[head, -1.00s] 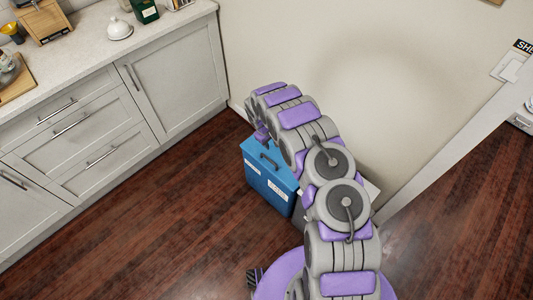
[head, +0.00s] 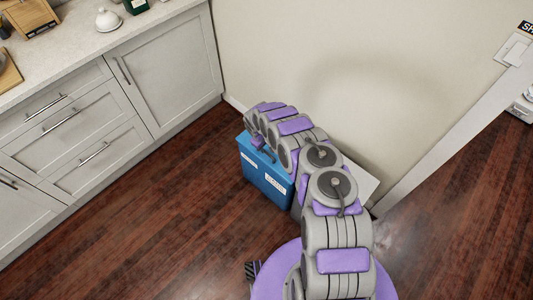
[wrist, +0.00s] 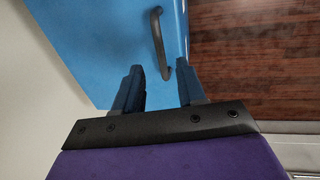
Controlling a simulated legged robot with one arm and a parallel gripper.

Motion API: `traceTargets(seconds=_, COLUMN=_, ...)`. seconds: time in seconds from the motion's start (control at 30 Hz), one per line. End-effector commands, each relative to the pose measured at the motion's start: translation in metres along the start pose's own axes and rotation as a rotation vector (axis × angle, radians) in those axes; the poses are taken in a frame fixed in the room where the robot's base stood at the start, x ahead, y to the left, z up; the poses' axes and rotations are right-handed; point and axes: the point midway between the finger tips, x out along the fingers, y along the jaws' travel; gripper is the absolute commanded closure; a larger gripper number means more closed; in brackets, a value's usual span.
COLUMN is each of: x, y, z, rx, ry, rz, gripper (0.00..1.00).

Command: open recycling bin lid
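The blue recycling bin (head: 262,180) stands on the floor against the wall, its lid shut. White labels are on its front. In the wrist view the blue lid (wrist: 95,40) fills the upper left, with a dark curved handle (wrist: 157,38) on it. My gripper (wrist: 160,67) is open just over the lid, its two dark blue fingers apart. The near end of the handle shows between the fingertips; I cannot tell whether they touch it. In the head view my gripper (head: 263,150) is small at the lid, and my arm hides part of the lid.
A grey cabinet (head: 165,70) with a light counter stands left of the bin. The wall (head: 290,40) is right behind it. A grey bin with a pale top (head: 358,183) is beside it, partly behind my arm. The wooden floor (head: 170,220) in front is clear.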

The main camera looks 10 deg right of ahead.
Motion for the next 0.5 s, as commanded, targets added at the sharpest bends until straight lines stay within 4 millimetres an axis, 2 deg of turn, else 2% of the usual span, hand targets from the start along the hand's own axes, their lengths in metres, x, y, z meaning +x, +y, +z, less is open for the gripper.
traceTargets(seconds=0.03, x=0.01, y=0.0, z=0.0, rx=0.002, ry=0.001, rz=-0.001, gripper=0.6)
traceTargets(seconds=0.2, x=0.035, y=-0.001, z=0.001, rx=0.002, ry=-0.001, rz=-0.002, gripper=0.6)
traceTargets(seconds=0.5, x=0.063, y=0.0, z=0.001, rx=0.003, ry=-0.001, rz=-0.001, gripper=0.6)
